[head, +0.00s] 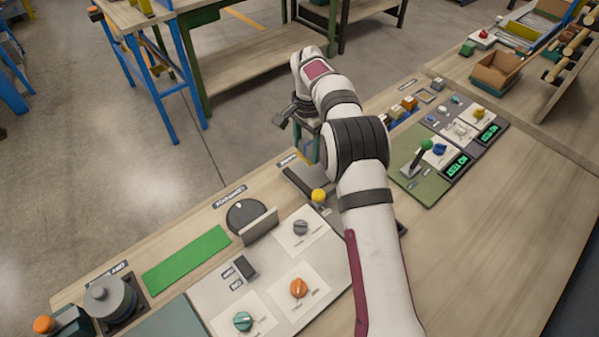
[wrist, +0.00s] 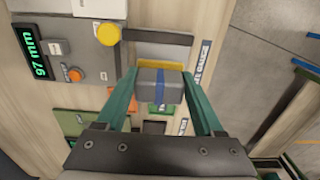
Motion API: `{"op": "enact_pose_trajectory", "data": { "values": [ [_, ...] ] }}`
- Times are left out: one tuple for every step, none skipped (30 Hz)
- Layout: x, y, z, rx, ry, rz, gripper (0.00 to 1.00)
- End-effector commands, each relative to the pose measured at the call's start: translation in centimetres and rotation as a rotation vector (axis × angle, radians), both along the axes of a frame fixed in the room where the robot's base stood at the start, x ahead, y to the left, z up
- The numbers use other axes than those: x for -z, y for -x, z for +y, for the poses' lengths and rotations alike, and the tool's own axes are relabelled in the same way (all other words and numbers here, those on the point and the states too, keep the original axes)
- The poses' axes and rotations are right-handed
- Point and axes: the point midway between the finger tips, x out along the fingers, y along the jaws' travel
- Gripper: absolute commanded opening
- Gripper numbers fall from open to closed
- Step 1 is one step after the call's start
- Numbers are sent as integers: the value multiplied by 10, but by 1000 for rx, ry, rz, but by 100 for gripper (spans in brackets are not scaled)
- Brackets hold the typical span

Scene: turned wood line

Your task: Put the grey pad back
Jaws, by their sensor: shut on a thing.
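The grey pad (wrist: 156,86), a small grey block with a blue band across it, is between the two green fingers of my gripper (wrist: 159,88) in the wrist view. Both fingers press on its sides. A yellow edge (wrist: 160,66) shows just beyond the pad, beside the gauge's pale plate (wrist: 162,51); I cannot tell whether the pad touches it. In the head view my gripper (head: 308,145) points down over the bench's far edge near the gauge, and the arm hides most of it. The pad cannot be made out there.
The gauge's yellow knob (head: 318,195) stands near my gripper, and also shows in the wrist view (wrist: 108,34) by a green 97 mm display (wrist: 38,53). Knob panels (head: 300,287) lie to the left. A green-handled lever (head: 426,144) and small blocks (head: 402,108) stand to the right.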

Motion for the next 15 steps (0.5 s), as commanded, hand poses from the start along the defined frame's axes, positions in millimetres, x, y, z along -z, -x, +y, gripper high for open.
{"op": "enact_pose_trajectory", "data": {
  "values": [
    [-6,10,-7,1,1,1,17],
    [-9,17,-12,-1,1,0,17],
    [-12,27,-17,-1,0,0,17],
    [-14,35,-22,0,1,-1,17],
    [-16,43,-26,1,0,-1,17],
    [-17,53,-30,1,-1,-2,17],
    [-18,59,-33,1,-1,-2,17],
    [-19,65,-35,1,-2,-4,17],
    [-19,72,-38,2,-3,-4,17],
    [-19,75,-38,2,-4,-4,17],
    [-17,77,-36,2,-3,-3,17],
    [-13,79,-31,0,-3,-3,17],
    [-8,79,-24,0,-3,-1,17],
    [-3,78,-15,-2,-3,0,17],
    [5,76,-2,-3,-3,0,17]
  ]
}}
